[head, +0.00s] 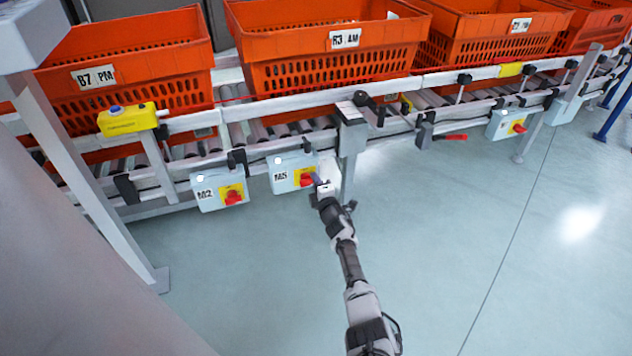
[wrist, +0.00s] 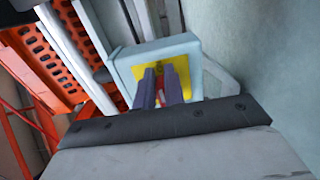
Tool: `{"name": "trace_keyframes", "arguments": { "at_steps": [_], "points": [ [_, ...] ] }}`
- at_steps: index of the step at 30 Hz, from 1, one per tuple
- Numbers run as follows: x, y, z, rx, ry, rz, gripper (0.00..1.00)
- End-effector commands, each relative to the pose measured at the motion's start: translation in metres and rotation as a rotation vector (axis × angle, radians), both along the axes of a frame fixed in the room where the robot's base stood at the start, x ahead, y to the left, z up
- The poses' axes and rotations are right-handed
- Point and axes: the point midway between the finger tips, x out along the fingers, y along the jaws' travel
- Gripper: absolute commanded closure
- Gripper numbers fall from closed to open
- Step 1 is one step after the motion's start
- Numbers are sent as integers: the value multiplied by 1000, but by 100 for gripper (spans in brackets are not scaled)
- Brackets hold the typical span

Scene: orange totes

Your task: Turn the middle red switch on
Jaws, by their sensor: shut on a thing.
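Three grey switch boxes with red switches on yellow plates hang along the conveyor. The middle red switch (head: 306,180) is on the box labelled M5 (head: 281,173). The M2 box's red switch (head: 233,197) is to its left, and another red switch (head: 519,128) is far right. My gripper (head: 318,182) is at the M5 box. In the wrist view my gripper (wrist: 164,88) has its fingers close together over the yellow plate (wrist: 185,77), shut on the red switch (wrist: 161,84), which is mostly hidden between them. The switch's exact angle cannot be told.
Orange totes (head: 317,45) stand on the roller conveyor above the boxes. A support leg (head: 349,165) stands just right of my gripper. A yellow button box (head: 127,119) sits at the left. The floor in front is clear.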

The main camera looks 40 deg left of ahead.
Motion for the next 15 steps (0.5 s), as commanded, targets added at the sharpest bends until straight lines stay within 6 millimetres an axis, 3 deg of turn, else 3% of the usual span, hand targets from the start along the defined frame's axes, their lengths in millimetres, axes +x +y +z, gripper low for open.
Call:
{"name": "trace_keyframes", "arguments": {
  "at_steps": [1,12,13,15],
  "points": [
    [-10,7,-5,1,6,20,100],
    [-10,7,-4,4,7,21,100],
    [-10,7,-4,4,7,21,88],
    [-10,7,-4,3,6,21,79]
  ]
}}
